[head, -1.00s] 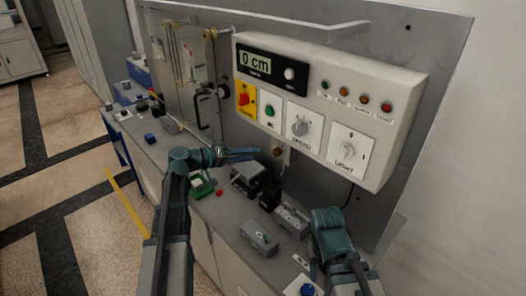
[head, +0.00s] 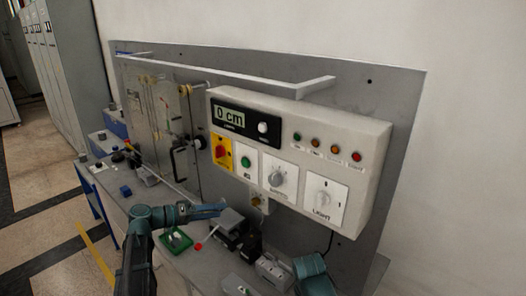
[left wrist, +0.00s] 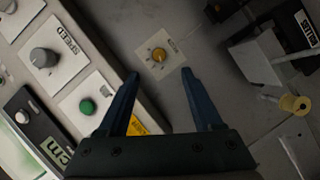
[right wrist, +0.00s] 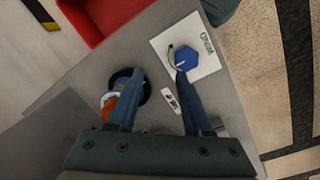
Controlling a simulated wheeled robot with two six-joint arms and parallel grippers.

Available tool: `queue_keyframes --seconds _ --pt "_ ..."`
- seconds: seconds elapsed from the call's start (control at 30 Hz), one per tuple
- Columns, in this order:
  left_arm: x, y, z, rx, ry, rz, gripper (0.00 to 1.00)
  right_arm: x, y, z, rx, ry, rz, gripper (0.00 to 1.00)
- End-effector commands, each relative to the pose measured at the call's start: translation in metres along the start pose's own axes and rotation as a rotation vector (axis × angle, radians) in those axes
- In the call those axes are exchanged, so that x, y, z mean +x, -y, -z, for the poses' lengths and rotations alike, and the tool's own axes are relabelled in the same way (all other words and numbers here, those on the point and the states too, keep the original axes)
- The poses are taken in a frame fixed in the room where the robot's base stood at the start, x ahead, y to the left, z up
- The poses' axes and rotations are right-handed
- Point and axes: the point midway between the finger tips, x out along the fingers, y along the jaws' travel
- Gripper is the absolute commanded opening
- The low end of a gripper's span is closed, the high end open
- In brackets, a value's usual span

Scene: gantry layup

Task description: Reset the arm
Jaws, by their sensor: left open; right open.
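My left gripper (head: 222,208) is open and empty in front of the panel, below the control box (head: 375,150). The display (head: 229,116) reads 0 cm. No part in view is labelled as the arm.
The box carries a yellow switch plate with a red knob (head: 220,152), a green button (head: 246,162), a speed knob (head: 278,179) and a light knob (head: 323,199). A green tray (head: 176,239) and grey blocks crowd the bench. A red bin (right wrist: 88,22) shows in the right wrist view.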

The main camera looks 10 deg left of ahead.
Motion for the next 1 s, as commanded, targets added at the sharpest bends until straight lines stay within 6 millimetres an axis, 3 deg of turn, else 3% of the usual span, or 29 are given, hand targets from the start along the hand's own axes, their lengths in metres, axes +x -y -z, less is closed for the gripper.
queue_keyframes --seconds 0.17,0.3,0.5,0.6,0.7,1.0 --pt "0.056 -0.009 -0.080 0.000 0.238 0.118 0.67 0.000 0.000 0.000 0.000 0.000 0.000 0.50" --pt "0.092 -0.012 -0.170 0.027 0.497 0.301 0.67 0.000 0.000 0.000 0.000 0.000 0.000 0.50" --pt "0.097 -0.011 -0.272 0.130 0.782 0.608 0.67 0.000 0.000 0.000 0.000 0.000 0.000 0.50" --pt "0.087 -0.011 -0.304 0.200 0.872 0.762 0.67 0.000 0.000 0.000 0.000 0.000 0.000 0.50" --pt "0.076 -0.012 -0.323 0.271 0.922 0.894 0.67 0.000 0.000 0.000 0.000 0.000 0.000 0.50" --pt "0.059 -0.015 -0.336 0.383 0.954 1.084 0.67 0.000 0.000 0.000 0.000 0.000 0.000 0.50"
